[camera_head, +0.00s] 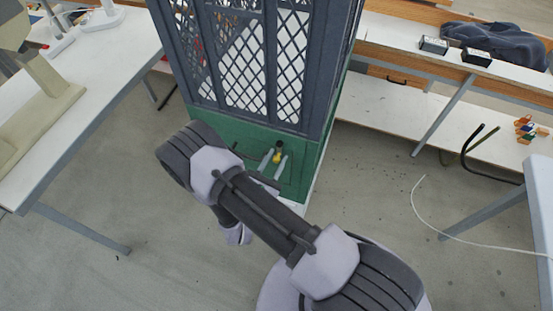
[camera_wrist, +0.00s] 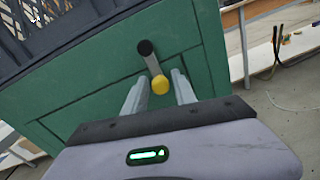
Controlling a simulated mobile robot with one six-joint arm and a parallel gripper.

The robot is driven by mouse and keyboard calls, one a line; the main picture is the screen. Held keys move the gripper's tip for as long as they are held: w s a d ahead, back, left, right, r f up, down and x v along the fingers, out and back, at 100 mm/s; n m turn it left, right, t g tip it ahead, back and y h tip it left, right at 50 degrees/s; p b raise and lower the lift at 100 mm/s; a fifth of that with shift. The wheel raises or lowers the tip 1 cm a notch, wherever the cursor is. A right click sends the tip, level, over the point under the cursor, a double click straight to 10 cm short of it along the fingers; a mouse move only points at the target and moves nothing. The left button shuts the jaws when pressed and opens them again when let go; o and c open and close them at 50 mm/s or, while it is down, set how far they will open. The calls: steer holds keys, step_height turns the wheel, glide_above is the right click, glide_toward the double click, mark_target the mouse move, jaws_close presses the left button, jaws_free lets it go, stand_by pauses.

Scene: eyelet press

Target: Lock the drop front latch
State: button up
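The drop front (camera_wrist: 95,85) is a green panel at the foot of a dark lattice-sided cabinet, and it stands upright. It also shows in the head view (camera_head: 230,140). Its latch has a black pivot (camera_wrist: 145,47), a short grey lever (camera_wrist: 153,65) and a yellow knob (camera_wrist: 160,85). The lever hangs down from the pivot, slightly tilted, with the knob at its lower end. The knob also shows in the head view (camera_head: 276,159). My gripper (camera_wrist: 158,76) is open, with one finger on each side of the knob. A gap shows on both sides; I cannot tell the depth exactly.
The dark lattice cage (camera_head: 250,60) rises above the green panel. A white table (camera_head: 110,50) stands at the left and a white bench (camera_head: 400,110) at the right rear. Another table edge (camera_head: 540,210) is at the far right. The floor around the cabinet is mostly clear.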

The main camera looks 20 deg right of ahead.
steer(key=shift+o, duration=0.4)
steer(key=shift+s+a, duration=0.2)
steer(key=shift+a, duration=0.1)
steer(key=p+v, duration=0.2)
steer(key=v, duration=1.4)
steer(key=shift+s+a, duration=0.2)
steer(key=shift+s, duration=0.1)
